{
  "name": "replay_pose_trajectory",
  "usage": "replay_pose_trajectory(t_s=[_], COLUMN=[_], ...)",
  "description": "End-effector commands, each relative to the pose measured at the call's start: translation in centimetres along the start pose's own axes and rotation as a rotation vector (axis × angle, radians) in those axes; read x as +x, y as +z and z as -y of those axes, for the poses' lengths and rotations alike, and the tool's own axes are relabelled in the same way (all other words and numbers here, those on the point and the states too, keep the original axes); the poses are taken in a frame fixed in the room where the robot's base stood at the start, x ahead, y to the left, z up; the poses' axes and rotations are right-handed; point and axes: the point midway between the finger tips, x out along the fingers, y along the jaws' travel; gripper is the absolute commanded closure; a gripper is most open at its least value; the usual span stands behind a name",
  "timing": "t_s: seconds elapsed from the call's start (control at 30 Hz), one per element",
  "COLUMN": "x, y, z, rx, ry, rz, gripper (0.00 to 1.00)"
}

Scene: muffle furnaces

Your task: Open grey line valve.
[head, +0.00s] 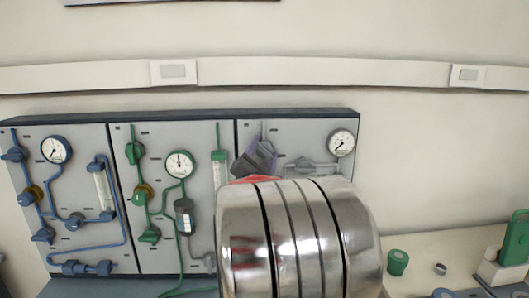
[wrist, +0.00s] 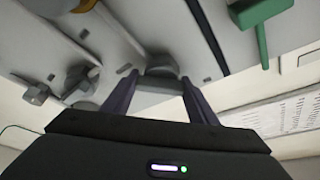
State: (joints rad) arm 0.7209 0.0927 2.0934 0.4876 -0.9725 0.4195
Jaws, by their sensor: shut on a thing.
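The grey line is on the right-hand section of the wall panel (head: 290,135). My gripper (head: 262,155) is at the upper left of that section, with its fingers tilted. In the wrist view my gripper (wrist: 158,82) has a dark finger on each side of a grey valve handle (wrist: 160,70) and is shut on it. In the head view the fingers cover most of this handle, so its turn angle cannot be told. Another grey fitting (head: 305,165) and a round gauge (head: 341,143) are to the right.
My shiny arm link hides the lower part of the grey section. A green line with a gauge (head: 179,163) and a blue line with a gauge (head: 56,149) are to the left. Green items (head: 397,262) stand at the lower right.

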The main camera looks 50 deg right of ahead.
Motion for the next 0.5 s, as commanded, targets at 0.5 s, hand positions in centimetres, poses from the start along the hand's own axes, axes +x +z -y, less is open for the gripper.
replay_pose_trajectory(t_s=[0.5], x=[-0.1], y=[0.16], z=[-0.17], rx=[0.45], ry=[0.19], rz=[0.003], gripper=[0.69])
